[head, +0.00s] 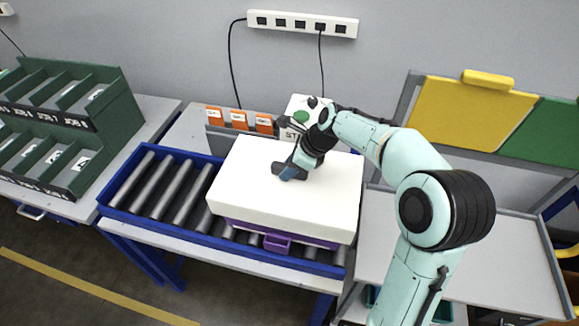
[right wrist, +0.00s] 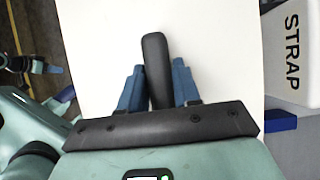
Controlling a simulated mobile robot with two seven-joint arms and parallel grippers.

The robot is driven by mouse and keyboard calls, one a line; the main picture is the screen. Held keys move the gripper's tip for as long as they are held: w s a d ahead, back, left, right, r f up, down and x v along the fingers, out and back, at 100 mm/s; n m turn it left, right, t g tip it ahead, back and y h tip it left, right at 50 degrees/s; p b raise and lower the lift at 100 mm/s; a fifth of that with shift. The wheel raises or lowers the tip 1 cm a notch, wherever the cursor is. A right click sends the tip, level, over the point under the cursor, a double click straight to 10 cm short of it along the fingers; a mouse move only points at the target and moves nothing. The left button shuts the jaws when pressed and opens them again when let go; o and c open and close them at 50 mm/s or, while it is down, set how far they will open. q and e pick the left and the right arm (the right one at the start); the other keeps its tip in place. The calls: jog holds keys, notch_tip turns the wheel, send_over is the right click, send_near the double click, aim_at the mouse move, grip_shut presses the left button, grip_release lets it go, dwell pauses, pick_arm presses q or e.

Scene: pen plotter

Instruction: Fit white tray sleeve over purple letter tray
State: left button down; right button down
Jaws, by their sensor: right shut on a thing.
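The white tray sleeve (head: 250,180) is a large box-like cover above the roller conveyor, with a dark handle on its top. My right gripper (head: 290,170) is shut on that handle; the right wrist view shows the handle (right wrist: 156,70) between its blue fingers. The purple letter tray (head: 277,242) is under the sleeve on the rollers. Only a low purple strip and its front pull show below the sleeve's front edge. The sleeve hides the rest, so how far it surrounds the tray cannot be told. My left gripper does not show in the head view.
The blue-framed conveyor (head: 107,205) has bare rollers to the left. A white box marked STRAP (right wrist: 291,55) stands close behind the sleeve. Orange-tabbed dividers (head: 238,121) stand behind the conveyor. Green sorting bins (head: 75,110) are at left, and a grey cart (head: 480,255) is at right.

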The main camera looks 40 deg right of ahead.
jog(key=shift+f, duration=0.1)
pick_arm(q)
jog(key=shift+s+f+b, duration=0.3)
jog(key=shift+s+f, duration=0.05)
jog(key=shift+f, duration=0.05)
pick_arm(e)
jog(key=shift+f, duration=0.75)
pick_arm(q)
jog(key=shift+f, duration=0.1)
pick_arm(e)
jog(key=shift+f, duration=0.25)
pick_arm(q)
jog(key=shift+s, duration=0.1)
pick_arm(e)
jog(key=shift+f, duration=0.25)
jog(key=c, duration=0.7)
grip_release()
